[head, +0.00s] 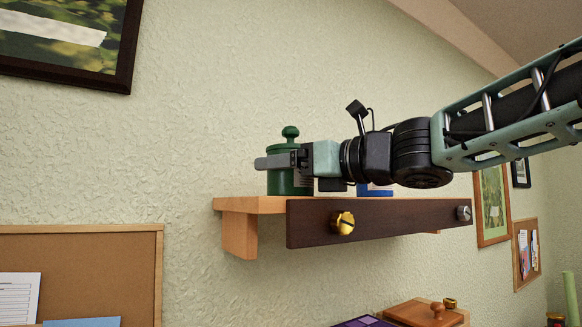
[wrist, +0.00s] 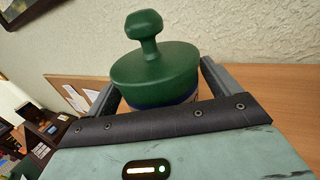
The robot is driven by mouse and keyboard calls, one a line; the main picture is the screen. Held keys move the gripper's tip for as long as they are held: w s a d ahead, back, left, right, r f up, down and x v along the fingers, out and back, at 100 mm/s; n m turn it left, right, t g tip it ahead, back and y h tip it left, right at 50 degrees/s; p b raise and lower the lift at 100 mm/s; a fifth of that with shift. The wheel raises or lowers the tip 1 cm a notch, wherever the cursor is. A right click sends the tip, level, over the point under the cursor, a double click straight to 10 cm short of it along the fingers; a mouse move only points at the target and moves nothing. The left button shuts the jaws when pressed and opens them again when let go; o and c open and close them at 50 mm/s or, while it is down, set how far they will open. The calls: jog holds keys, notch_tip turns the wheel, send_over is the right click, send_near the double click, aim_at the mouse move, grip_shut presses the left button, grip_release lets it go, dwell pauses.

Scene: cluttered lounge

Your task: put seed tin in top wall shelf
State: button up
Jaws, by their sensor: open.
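The seed tin (head: 289,180) is a green round tin with a knobbed lid. It stands upright on the left part of the wooden wall shelf (head: 267,205). My gripper (head: 270,163) reaches in from the right at the tin's upper body. In the wrist view the tin (wrist: 155,75) is between the two open fingers of my gripper (wrist: 160,85), one on each side. Whether the fingers touch it cannot be told. The tin's lower part is partly hidden by my gripper in the wrist view.
A blue object (head: 375,189) stands on the shelf behind my wrist. A dark front board (head: 390,222) with a brass knob (head: 342,223) runs along the shelf. A cork board (head: 100,250) and framed picture (head: 65,40) hang at left. Wooden and purple boxes are below.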

jog(key=shift+r, duration=0.1)
jog(key=b+v, duration=0.4)
jog(key=v, duration=0.8)
